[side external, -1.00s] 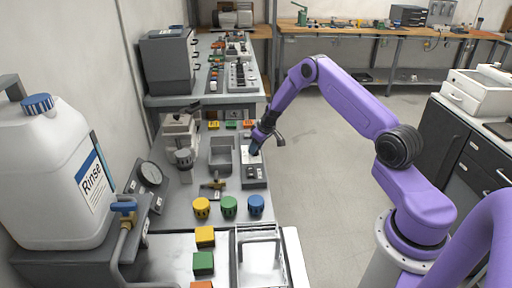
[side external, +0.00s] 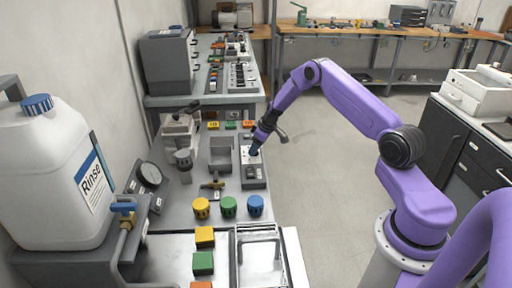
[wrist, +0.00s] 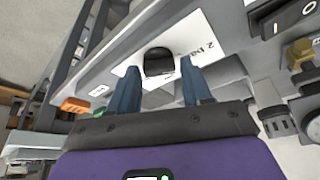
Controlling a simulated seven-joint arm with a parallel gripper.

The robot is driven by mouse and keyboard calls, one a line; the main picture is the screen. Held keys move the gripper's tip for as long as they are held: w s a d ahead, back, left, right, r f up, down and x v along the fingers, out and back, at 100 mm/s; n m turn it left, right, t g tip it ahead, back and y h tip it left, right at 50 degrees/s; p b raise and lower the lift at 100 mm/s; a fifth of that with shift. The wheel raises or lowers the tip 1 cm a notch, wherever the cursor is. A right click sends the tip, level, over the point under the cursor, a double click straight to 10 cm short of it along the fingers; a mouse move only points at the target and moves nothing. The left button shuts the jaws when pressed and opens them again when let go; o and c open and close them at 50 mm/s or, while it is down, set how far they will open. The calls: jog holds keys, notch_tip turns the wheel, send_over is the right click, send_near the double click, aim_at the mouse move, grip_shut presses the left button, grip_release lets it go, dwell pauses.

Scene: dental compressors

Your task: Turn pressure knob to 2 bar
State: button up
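The pressure knob (wrist: 158,62) is a black round knob on a white label plate (wrist: 207,40) in the wrist view. Printed text beside it, seen upside down, appears to read "2 bar". My gripper (wrist: 160,69) has two blue fingers spread apart, one on each side of the knob in the picture. I cannot tell whether they touch it. In the side external view, my gripper (side external: 254,150) points down at the grey control box (side external: 254,172) on the bench and hides the knob.
Yellow (side external: 201,207), green (side external: 228,206) and blue (side external: 256,205) knobs stand nearer on the bench. A grey open box (side external: 221,154) lies just left of the control box. A large white Rinse jug (side external: 60,180) stands at the left. The floor right of the bench is clear.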

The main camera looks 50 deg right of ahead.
jog(key=shift+o, duration=0.5)
jog(key=shift+s+r, duration=0.15)
jog(key=shift+r, duration=0.4)
jog(key=v, duration=1.6)
jog(key=shift+s, duration=0.2)
jog(key=shift+d, duration=0.1)
